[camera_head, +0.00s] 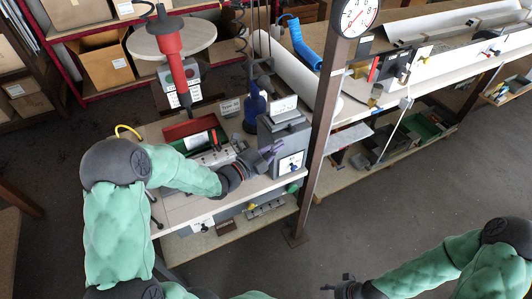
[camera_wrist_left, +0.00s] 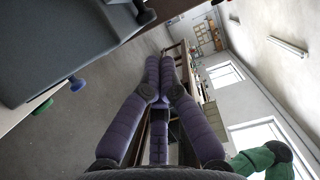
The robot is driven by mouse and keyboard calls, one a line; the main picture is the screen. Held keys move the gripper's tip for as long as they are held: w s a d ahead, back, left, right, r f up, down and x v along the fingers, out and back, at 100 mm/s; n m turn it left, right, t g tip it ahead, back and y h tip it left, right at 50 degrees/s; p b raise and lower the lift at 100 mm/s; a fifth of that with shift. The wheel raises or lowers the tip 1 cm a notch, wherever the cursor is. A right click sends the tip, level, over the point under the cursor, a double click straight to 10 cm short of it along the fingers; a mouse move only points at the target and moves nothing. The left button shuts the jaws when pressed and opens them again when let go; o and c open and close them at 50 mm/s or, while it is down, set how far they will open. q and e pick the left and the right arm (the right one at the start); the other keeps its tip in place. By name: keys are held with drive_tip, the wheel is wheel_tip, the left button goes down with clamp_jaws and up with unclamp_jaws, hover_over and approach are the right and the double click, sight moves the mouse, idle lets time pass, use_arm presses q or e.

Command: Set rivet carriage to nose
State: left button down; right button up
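On the bench (camera_head: 180,208), a grey metal fixture (camera_head: 222,156) with small blocks may be the rivet carriage; I cannot tell for sure, and I cannot pick out the nose. A grey machine box (camera_head: 272,135) with a white label and a blue knob (camera_head: 291,167) stands to its right.
A red hanging tool (camera_head: 167,45) is above the bench's back. A long bench (camera_head: 350,115) runs right. The floor at lower right is open.

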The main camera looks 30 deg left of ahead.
sight(268, 124)
use_arm(q)
drive_tip(key=w, duration=0.2)
drive_tip(key=w+a, duration=0.1)
drive_tip(key=w, duration=0.1)
drive_tip(key=shift+w, duration=0.15)
drive_tip(key=shift+w+a, duration=0.4)
drive_tip(key=shift+a, duration=0.1)
drive_tip(key=w+a+b, duration=0.1)
drive_tip(key=a+b, duration=0.1)
drive_tip(key=w+a+b, duration=0.1)
drive_tip(key=w+b, duration=0.1)
drive_tip(key=shift+a+f, duration=0.2)
drive_tip(key=shift+a, duration=0.15)
drive_tip(key=shift+w+a+r+b, duration=0.1)
drive_tip(key=shift+w+a+b, duration=0.15)
drive_tip(key=shift+a+b, duration=0.15)
drive_tip(key=shift+r, duration=0.1)
